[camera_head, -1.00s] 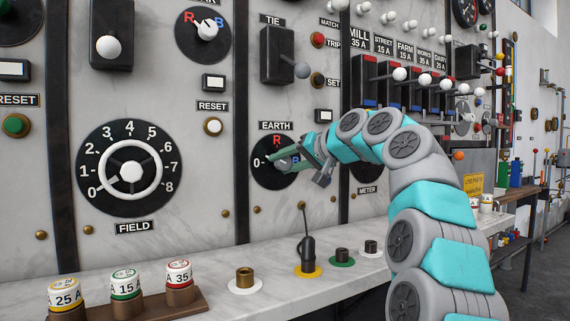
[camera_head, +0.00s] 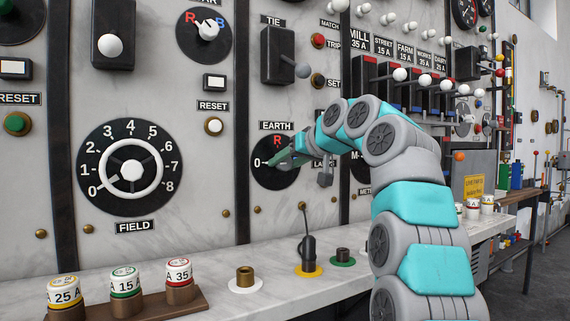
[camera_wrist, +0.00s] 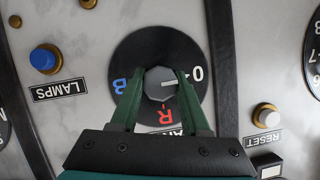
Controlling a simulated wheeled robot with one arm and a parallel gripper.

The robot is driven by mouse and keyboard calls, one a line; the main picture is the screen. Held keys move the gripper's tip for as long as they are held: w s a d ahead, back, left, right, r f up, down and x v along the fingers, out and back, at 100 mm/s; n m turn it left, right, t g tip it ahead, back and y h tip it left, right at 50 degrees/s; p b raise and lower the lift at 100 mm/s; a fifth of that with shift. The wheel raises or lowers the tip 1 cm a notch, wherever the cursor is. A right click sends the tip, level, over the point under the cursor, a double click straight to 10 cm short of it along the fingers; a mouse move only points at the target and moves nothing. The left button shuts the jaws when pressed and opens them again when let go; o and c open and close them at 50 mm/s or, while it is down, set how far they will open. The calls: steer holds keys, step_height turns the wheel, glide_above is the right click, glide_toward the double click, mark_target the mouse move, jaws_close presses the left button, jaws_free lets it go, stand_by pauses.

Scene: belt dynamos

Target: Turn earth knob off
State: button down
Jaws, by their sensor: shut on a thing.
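The earth knob (camera_wrist: 158,88) is a grey faceted knob on a round black dial (camera_wrist: 130,62) marked 0, R and B. It shows upside down in the wrist view, with 0 on the right, B on the left and R below. A thin pale mark on the knob seems to face the 0. My gripper (camera_wrist: 158,78) is shut on the knob, one green finger on each side. In the head view my gripper (camera_head: 276,160) covers the knob and the B, while the 0 and R of the dial (camera_head: 270,183) show.
The LAMPS button (camera_wrist: 44,58) is blue and lies left of the dial in the wrist view; the RESET button (camera_wrist: 267,115) lies right. The FIELD wheel (camera_head: 131,173) is left of the dial. A shelf (camera_head: 215,290) below holds fuses and sockets.

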steer(key=shift+f, duration=0.15)
steer(key=shift+c, duration=1.9)
jaws_free()
steer(key=v, duration=0.8)
steer(key=shift+b, duration=0.4)
